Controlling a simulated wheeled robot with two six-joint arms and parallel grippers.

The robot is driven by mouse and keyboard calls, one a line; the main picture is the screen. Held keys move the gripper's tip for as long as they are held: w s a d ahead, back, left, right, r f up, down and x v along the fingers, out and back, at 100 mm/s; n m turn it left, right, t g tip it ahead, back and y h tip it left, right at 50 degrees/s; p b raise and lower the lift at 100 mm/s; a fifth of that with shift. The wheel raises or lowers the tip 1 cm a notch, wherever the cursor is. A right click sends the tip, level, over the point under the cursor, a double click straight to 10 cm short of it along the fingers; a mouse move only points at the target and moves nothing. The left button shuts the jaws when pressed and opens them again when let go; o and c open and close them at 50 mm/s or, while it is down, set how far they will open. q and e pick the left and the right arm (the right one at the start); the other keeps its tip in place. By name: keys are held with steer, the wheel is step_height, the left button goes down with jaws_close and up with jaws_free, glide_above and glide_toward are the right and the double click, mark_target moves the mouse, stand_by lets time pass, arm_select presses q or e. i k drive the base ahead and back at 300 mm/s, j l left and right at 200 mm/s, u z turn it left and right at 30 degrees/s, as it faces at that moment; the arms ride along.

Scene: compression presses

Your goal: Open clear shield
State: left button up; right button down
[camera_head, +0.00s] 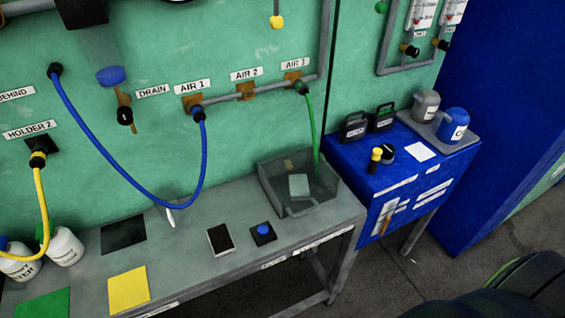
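A clear, grey-tinted box-like shield (322,186) stands at the right end of the grey workbench (190,246). A bar-like handle (301,211) shows low on its front side. A pale block (299,186) shows through or inside it, and a green hose (311,125) runs down from the wall to its back. I cannot tell for certain whether the shield is shut. Neither my left nor my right gripper shows in the head view.
A blue button box (263,233), a black-faced device (220,239) and a yellow mat (129,290) lie on the bench left of the shield. A blue cabinet (440,175) with bottles stands to the right. A blue hose (135,185) hangs above the bench.

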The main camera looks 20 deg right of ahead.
mark_target(290, 212)
steer(key=l+z, duration=0.45)
steer(key=l, duration=1)
steer(key=i, duration=0.05)
